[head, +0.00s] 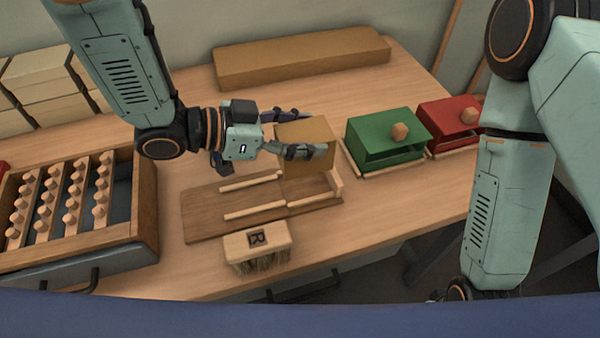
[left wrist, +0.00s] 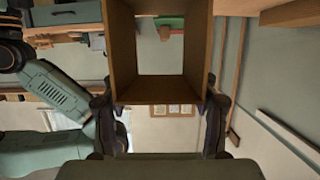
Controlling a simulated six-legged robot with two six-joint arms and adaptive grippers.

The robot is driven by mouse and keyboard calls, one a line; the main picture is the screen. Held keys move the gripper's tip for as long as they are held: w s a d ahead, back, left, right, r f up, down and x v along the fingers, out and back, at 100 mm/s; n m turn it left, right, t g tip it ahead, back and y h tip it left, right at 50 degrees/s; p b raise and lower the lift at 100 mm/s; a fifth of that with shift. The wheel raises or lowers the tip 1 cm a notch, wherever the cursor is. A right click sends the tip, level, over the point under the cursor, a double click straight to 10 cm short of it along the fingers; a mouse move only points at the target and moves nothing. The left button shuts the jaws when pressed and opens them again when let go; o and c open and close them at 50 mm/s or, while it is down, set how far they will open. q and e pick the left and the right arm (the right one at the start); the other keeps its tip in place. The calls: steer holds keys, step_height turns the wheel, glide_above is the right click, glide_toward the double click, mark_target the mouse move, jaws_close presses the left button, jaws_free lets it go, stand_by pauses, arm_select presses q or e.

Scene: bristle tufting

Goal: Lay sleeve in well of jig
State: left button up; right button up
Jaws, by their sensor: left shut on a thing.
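The sleeve (head: 308,166) is a tan, square wooden tube. My left gripper (head: 312,132) is shut on it, with a finger on either side. In the left wrist view the sleeve (left wrist: 160,90) is open right through and sits between both fingers. The jig (head: 205,212) is a brown board with pale rails lying on the table. Its well (head: 310,196), at the right end, has low pale edges. In the head view the sleeve overlaps the back of the well; I cannot tell how high above it the sleeve is. My right gripper is not in view.
A block marked R with bristles (head: 256,240) stands in front of the jig. A green box (head: 385,135) and a red box (head: 450,118) stand to the right. A tray of knobbed strips (head: 145,195) is at left. A long cardboard-coloured block (head: 300,60) lies behind.

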mark_target(304, 162)
arm_select(q)
steer(key=f, duration=0.3)
steer(key=shift+w+f+b, duration=0.2)
steer(key=shift+w+b, duration=0.05)
steer(key=shift+b, duration=0.05)
steer(key=shift+d+f, duration=0.35)
steer(key=shift+f, duration=0.5)
steer(key=shift+s+a+f+b, duration=0.15)
steer(key=shift+f+b, duration=0.15)
steer(key=shift+f, duration=0.3)
steer(key=shift+s+a+f+b, duration=0.1)
steer(key=shift+f+b, duration=0.15)
steer(key=shift+f, duration=0.3)
steer(key=shift+w+f, duration=0.2)
steer(key=shift+w+d, duration=0.1)
steer(key=shift+w, duration=0.05)
steer(key=shift+s+f, duration=0.1)
steer(key=shift+s, duration=0.1)
steer(key=o, duration=0.8)
steer(key=shift+w+f, duration=0.1)
steer(key=shift+w, duration=0.05)
steer(key=shift+o, duration=0.2)
steer(key=shift+r, duration=0.2)
